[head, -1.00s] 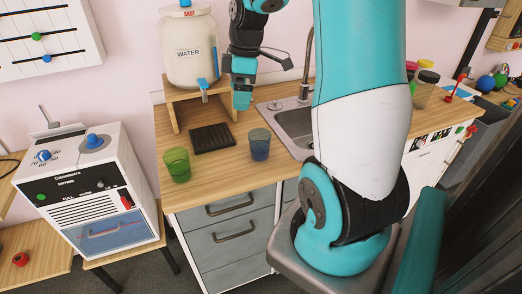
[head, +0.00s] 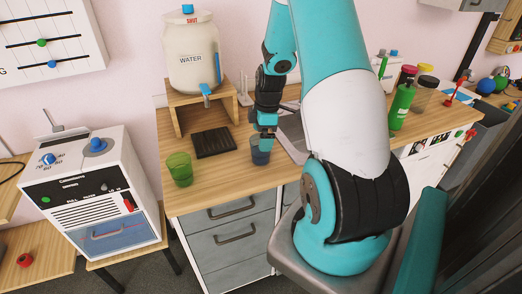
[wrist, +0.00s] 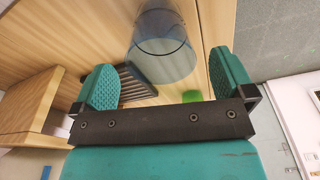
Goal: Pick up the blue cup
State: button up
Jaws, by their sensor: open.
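The blue cup (head: 260,151) is translucent and stands upright on the wooden counter near its front edge. In the head view my gripper (head: 264,136) is right at the cup's upper part and hides some of it. In the wrist view the cup (wrist: 162,48) shows beyond and between the fingers. My gripper (wrist: 160,88) is open there, one teal finger to each side and nothing held. I cannot tell whether a finger touches the cup.
A green cup (head: 180,169) stands to the left on the counter. A black ridged mat (head: 213,142) lies behind the cups. A water jug (head: 192,55) sits on a wooden stand (head: 178,117). A sink (head: 292,135) is right of the blue cup, and a green bottle (head: 401,105) stands farther right.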

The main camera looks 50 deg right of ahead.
jog(key=shift+w+a+f+p, duration=0.15)
jog(key=shift+f+p, duration=0.3)
jog(key=shift+f, duration=0.8)
jog(key=shift+w+a+f+p, duration=0.1)
jog(key=shift+f+p, duration=0.35)
jog(key=shift+f, duration=0.75)
jog(key=shift+c, duration=0.2)
jog(key=c, duration=0.9)
